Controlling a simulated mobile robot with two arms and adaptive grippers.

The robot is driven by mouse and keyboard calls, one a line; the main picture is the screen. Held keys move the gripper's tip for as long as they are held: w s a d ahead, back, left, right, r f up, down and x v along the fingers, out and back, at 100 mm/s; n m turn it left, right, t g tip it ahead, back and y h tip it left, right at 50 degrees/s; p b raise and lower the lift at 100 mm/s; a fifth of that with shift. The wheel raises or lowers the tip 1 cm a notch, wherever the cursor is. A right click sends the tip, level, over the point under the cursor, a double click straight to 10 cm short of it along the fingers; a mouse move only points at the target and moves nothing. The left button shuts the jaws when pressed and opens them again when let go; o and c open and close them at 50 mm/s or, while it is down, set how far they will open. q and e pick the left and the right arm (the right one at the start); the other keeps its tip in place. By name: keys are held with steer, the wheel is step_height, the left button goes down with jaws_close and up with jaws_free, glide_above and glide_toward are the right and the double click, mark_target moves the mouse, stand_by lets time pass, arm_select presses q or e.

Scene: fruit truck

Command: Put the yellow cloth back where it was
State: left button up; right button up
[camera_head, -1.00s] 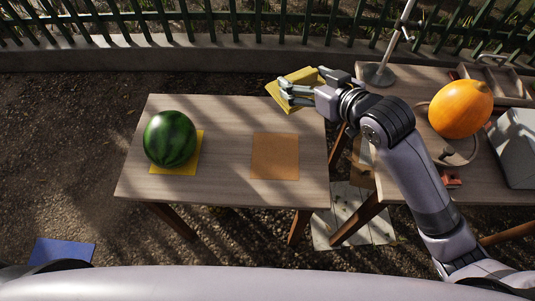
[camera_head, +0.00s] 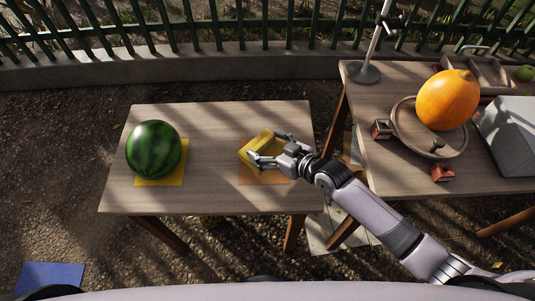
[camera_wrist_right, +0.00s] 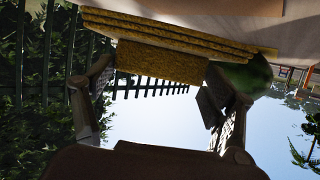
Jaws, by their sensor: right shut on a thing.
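My right gripper (camera_head: 266,148) is shut on the folded yellow cloth (camera_head: 251,148). It holds the cloth, slightly tilted, over the orange square (camera_head: 262,179) on the right part of the left table. The cloth hides the far part of that square, and I cannot tell whether the cloth touches the table. In the right wrist view, which is upside down, the layered cloth (camera_wrist_right: 160,62) sits between the fingers, close to the tabletop. My left gripper is not in view.
A watermelon (camera_head: 153,148) stands on a yellow square (camera_head: 160,182) at the left of the wooden table (camera_head: 205,197). The right table (camera_head: 385,185) holds an orange pumpkin (camera_head: 448,100) on a round scale, a metal stand (camera_head: 364,72) and a grey box (camera_head: 510,135). The left table's middle is clear.

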mark_target(268, 154)
steer(key=shift+f+b, duration=0.35)
steer(key=shift+f, duration=1.95)
steer(key=shift+f, duration=0.1)
steer(key=o, duration=1.2)
steer(key=shift+c, duration=0.2)
steer(key=shift+r, duration=0.2)
steer(key=v, duration=1)
steer(key=shift+s+d, duration=0.2)
steer(key=shift+s+d+r, duration=0.3)
steer(key=shift+s+d, duration=0.1)
steer(key=shift+s, duration=0.05)
